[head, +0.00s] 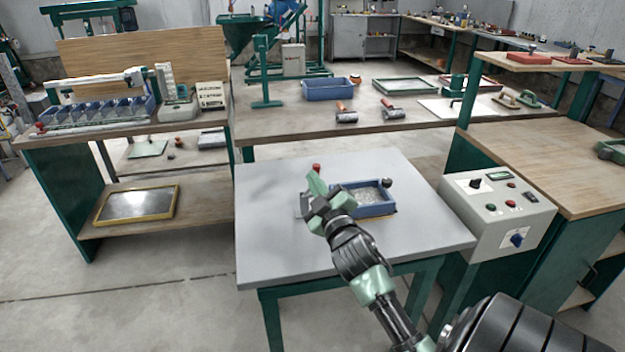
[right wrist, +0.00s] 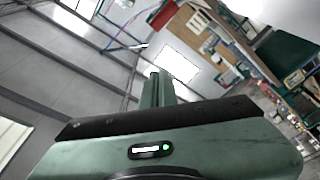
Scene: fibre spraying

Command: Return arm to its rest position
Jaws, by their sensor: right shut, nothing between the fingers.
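My right arm reaches in from the lower right of the head view, over the small grey table (head: 275,240). My right gripper (head: 314,182) is at the arm's end, above the table, beside a blue tray (head: 378,208) with grey material in it. The gripper is shut and empty. In the right wrist view its fingers (right wrist: 157,88) are together and point up toward the wall and ceiling. Part of the blue tray is hidden behind the gripper. My left gripper is not in view.
A control box (head: 500,215) with knobs and buttons stands right of the table. A long bench (head: 290,122) behind holds a blue bin (head: 328,90) and rollers (head: 392,112). A left bench carries a row of blue bins (head: 100,112). A red knob (head: 316,168) shows near the gripper.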

